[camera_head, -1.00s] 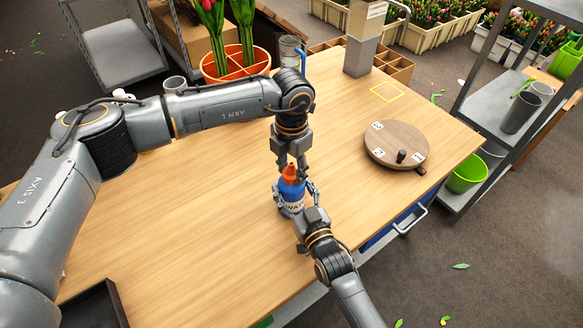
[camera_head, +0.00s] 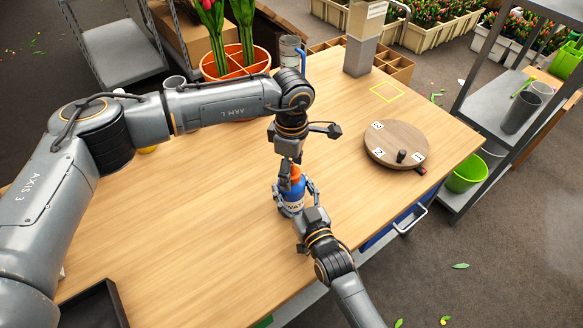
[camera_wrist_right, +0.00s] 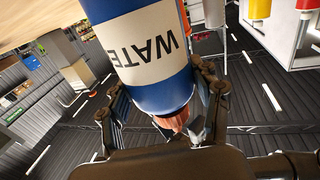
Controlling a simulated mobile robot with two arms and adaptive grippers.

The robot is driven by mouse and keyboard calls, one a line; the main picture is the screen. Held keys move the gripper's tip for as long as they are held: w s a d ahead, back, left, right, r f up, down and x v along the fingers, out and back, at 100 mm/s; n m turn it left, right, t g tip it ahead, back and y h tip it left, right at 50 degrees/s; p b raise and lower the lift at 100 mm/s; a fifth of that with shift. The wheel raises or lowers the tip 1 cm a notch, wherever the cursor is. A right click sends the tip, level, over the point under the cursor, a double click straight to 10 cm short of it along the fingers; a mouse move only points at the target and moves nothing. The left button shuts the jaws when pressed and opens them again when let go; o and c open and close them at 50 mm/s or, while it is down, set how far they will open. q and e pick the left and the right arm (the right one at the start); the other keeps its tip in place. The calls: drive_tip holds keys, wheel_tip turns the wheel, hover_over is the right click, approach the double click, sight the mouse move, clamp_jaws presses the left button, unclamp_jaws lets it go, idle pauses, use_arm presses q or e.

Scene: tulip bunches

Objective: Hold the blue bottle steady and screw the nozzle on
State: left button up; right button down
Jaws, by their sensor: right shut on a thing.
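The blue bottle (camera_head: 291,190) with a white label stands near the table's front edge. The orange nozzle (camera_head: 296,173) sits on top of it; whether it is fully seated cannot be told. My right gripper (camera_head: 294,193) is shut around the bottle's body from the front. In the right wrist view the bottle (camera_wrist_right: 160,88) is between the fingers, its label upside down, and the orange nozzle (camera_wrist_right: 174,121) shows below it. My left gripper (camera_head: 306,145) is directly above the nozzle, its fingers spread, one out to the right. Its near finger partly hides the nozzle's top.
A round wooden board (camera_head: 396,144) lies to the right on the table. An orange pot (camera_head: 236,70) with tulips and a grey post (camera_head: 360,55) stand at the back. A dark tray (camera_head: 97,305) is at the front left. The table's left middle is clear.

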use_arm(q)
wheel_tip(320, 180, up, 12)
idle(0.6)
use_arm(e)
drive_tip(key=shift+c, duration=1.1)
unclamp_jaws()
drive_tip(key=v, duration=1.2)
